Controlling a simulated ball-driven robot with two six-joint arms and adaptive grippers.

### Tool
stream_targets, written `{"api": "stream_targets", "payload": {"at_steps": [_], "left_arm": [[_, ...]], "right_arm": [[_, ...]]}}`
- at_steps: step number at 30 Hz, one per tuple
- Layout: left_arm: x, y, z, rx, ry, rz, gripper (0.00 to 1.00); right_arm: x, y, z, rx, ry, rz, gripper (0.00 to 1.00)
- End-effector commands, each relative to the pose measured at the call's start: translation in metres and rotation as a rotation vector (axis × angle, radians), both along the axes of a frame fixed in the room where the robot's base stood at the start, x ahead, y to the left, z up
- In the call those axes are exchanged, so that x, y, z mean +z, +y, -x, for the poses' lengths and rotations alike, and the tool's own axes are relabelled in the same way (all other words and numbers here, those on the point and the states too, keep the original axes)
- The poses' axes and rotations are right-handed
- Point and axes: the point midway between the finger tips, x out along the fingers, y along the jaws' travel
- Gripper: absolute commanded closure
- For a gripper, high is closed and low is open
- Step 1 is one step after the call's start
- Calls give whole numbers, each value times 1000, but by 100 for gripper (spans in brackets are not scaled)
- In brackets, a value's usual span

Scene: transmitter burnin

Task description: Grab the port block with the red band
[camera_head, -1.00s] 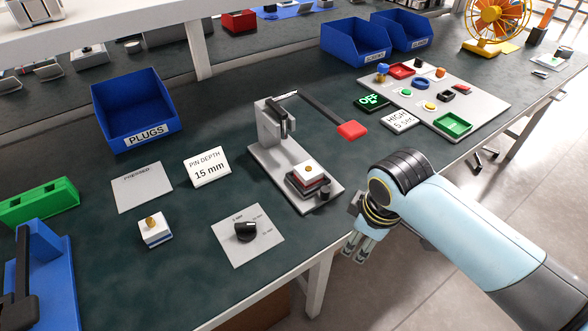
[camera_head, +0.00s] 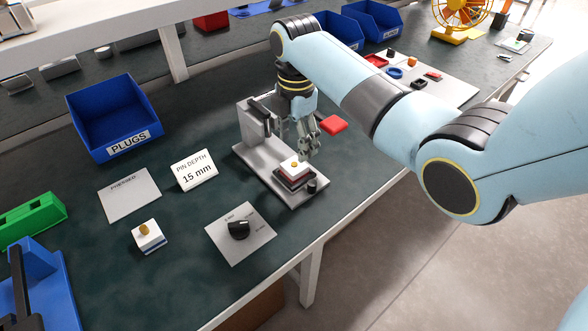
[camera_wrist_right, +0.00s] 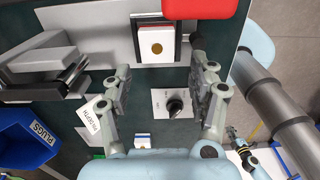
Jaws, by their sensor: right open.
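The port block with the red band (camera_head: 294,167) sits in the seat of the grey press fixture (camera_head: 252,160). It has a white top with a gold centre. In the right wrist view its top (camera_wrist_right: 157,47) shows near the upper middle. My right gripper (camera_head: 303,146) is open just above and behind the block, beside the press, and holds nothing. In the wrist view its fingers (camera_wrist_right: 162,84) are spread wide, with the block beyond the fingertips. A second block with a blue band (camera_head: 149,238) stands alone on the bench at the left.
The press's red lever pad (camera_head: 334,124) is close to my right gripper. A dark knob (camera_head: 311,186) stands beside the block. A dial plate (camera_head: 240,232), a pin depth sign (camera_head: 195,171) and a blue plugs bin (camera_head: 121,117) are nearby.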

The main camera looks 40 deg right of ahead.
Motion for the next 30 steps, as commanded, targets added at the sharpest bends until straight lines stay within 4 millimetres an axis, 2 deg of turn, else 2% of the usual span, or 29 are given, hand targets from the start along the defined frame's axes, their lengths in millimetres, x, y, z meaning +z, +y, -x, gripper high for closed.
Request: {"api": "stream_targets", "payload": {"at_steps": [3,8,15,18,24,26,30], "left_arm": [[-2,0,0,0,0,0,100],[-3,0,0,0,0,0,100],[-7,0,0,0,0,0,100],[-7,0,0,0,-1,0,100],[-7,0,-1,0,-1,0,100],[-7,0,-1,0,-1,0,100],[-7,0,-1,0,-1,0,100]], "right_arm": [[-16,0,0,-1,0,0,40],[-29,0,-1,-1,0,0,40],[-66,1,-3,-1,0,-1,40],[-73,1,-3,-1,-1,0,40],[-73,1,-3,-1,-3,0,40],[-73,1,-3,-1,-3,0,46],[-73,1,-3,-2,-2,0,64]]}}
